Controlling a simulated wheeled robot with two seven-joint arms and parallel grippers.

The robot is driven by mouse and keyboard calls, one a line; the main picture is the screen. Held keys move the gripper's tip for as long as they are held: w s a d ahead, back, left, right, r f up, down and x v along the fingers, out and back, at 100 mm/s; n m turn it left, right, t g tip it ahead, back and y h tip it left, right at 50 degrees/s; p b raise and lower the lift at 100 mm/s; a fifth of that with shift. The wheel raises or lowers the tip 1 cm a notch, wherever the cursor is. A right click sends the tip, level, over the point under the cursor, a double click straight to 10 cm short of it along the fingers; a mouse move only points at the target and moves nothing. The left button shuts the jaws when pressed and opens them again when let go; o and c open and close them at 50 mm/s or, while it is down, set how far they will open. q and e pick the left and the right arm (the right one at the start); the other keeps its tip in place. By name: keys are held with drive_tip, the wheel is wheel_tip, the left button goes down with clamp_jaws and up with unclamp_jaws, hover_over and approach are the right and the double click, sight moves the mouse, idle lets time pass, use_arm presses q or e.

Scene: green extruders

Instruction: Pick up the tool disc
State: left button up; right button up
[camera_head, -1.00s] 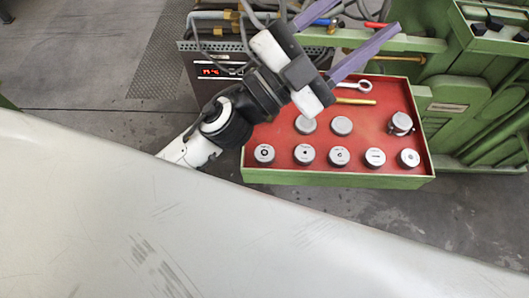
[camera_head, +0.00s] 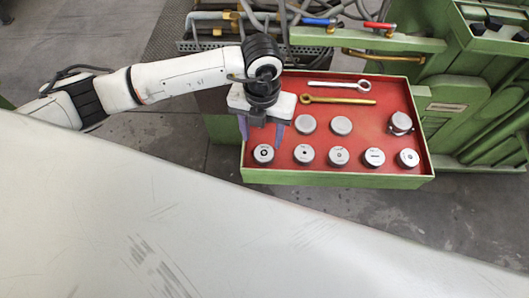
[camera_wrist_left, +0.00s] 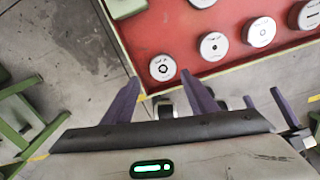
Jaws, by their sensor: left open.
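Several round grey metal tool discs sit apart in a red-lined tray (camera_head: 340,179) with a green rim. The front row runs from the left-end disc (camera_head: 264,153) through one disc (camera_head: 304,154), another (camera_head: 339,156) and a fourth (camera_head: 375,157) to the right-end disc (camera_head: 408,158). Plainer discs stand behind, including one (camera_head: 305,124). My left gripper (camera_head: 262,130) is open and empty, its purple fingers pointing down above the tray's left end, near the left-end disc. In the left wrist view that disc (camera_wrist_left: 162,67) lies just beyond the fingers. My right gripper is not in view.
A silver wrench (camera_head: 338,85) and a brass-coloured wrench (camera_head: 338,100) lie at the tray's back. A green machine (camera_head: 460,90) stands right of the tray. Hoses and a red-handled valve (camera_head: 380,25) are behind. The pale surface (camera_head: 180,220) in front is bare.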

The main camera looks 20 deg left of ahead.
sight(264, 152)
use_arm(q)
drive_tip(key=f, duration=0.7)
drive_tip(key=shift+s+d+f, duration=0.1)
drive_tip(key=shift+d+f, duration=0.15)
drive_tip(key=shift+d, duration=0.05)
drive_tip(key=c, duration=0.9)
drive_tip(key=shift+r, duration=0.1)
drive_tip(key=shift+c, duration=0.3)
drive_tip(key=shift+r, duration=0.35)
wheel_tip(264, 152, up, 9)
drive_tip(key=shift+r, duration=0.15)
